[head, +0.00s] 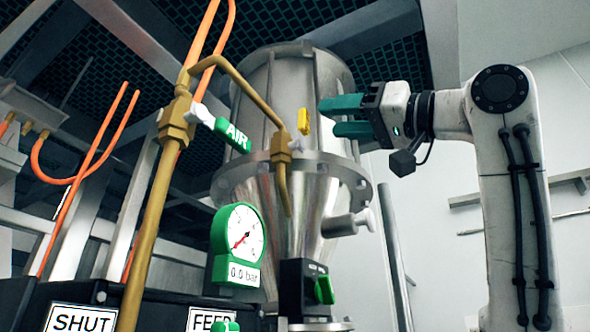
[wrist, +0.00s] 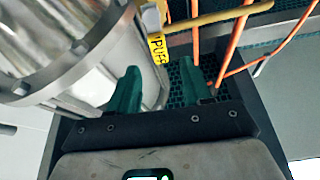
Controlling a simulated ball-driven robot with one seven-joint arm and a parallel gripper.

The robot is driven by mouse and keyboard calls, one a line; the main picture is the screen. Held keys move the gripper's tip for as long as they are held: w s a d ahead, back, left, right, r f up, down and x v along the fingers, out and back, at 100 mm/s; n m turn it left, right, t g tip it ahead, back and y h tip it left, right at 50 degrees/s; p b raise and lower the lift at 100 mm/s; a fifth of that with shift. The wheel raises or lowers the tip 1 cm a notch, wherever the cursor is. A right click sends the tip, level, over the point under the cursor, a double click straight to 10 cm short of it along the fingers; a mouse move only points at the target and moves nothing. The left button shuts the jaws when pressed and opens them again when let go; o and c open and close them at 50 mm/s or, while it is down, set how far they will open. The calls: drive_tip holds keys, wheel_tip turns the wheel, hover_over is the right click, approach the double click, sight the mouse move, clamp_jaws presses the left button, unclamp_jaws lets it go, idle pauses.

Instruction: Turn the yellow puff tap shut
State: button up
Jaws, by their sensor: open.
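The yellow puff tap (head: 303,121) is a small yellow handle on a brass valve of the thin brass pipe, in front of the steel vessel. In the head view its handle stands nearly upright, almost edge-on. The wrist view shows the yellow handle (wrist: 158,48) with part of the word PUFF readable. My gripper (head: 330,117) is open, its teal fingers pointing left at the tap from a short way to its right. In the wrist view the gripper (wrist: 160,70) has the tap ahead, roughly between the two fingertips. I see no contact.
The steel vessel (head: 315,185) stands close behind the tap. A green AIR tap (head: 233,134) is to the left on a brass pipe. A green-framed gauge (head: 240,243) reads about 0.0 bar. Orange hoses (head: 95,150) hang at left. A black box with a green knob (head: 303,287) sits below.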

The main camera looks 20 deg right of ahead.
sight(308, 120)
drive_tip(key=p+x, duration=0.3)
drive_tip(key=x, duration=0.4)
drive_tip(key=shift+w+a+r, duration=0.15)
drive_tip(key=shift+w, duration=0.15)
clamp_jaws()
